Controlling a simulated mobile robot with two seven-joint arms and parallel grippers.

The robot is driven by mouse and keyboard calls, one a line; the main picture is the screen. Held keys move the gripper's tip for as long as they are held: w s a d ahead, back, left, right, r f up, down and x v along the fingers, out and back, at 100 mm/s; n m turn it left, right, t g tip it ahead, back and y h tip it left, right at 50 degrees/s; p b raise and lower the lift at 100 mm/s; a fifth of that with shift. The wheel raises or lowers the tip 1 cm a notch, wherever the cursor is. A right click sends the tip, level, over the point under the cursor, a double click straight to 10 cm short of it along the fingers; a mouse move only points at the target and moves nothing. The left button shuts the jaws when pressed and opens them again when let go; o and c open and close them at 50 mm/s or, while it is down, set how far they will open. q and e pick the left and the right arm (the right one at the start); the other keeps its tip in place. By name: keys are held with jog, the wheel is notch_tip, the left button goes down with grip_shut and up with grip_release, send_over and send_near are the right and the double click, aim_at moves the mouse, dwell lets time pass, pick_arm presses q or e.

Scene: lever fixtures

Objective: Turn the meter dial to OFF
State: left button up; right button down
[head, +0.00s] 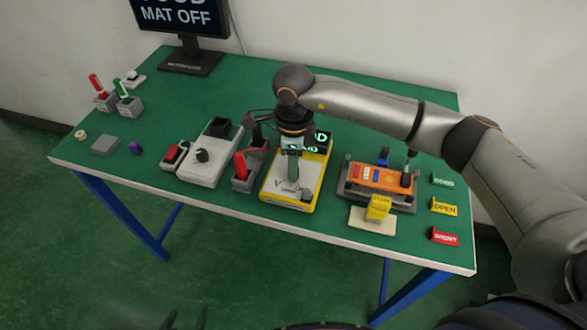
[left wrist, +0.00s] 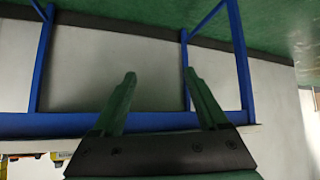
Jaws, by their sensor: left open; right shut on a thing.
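The meter (head: 276,193) is a yellow-edged box with a pale face, lying on the green table. My right gripper (head: 292,177) reaches down over it from above, its green fingers shut on the meter dial. The dial is hidden behind the fingers, so I cannot tell which way it points. The meter's lit display shows partly beside the gripper. My left gripper (left wrist: 160,76) is open and empty in the left wrist view, with table legs and floor beyond it. In the head view only dark tips show at the bottom left edge, away from the meter.
A fixture with a red lever (head: 239,165) stands close left of the meter. Further left is a grey box with a black knob (head: 202,156). An orange device in a grey cradle (head: 375,178) lies to the right, near GOOD, OPEN and SHORT blocks (head: 444,207). A monitor (head: 182,20) stands behind.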

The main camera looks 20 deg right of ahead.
jog(key=n+b, duration=0.3)
jog(key=n, duration=0.1)
jog(key=shift+f+b, duration=0.15)
jog(key=shift+b, duration=0.2)
jog(key=shift+n+b, duration=0.5)
jog(key=shift+n, duration=0.4)
jog(key=shift+n+b, duration=0.3)
jog(key=shift+b, duration=0.1)
jog(key=c, duration=0.7)
grip_release()
jog(key=shift+o, duration=0.3)
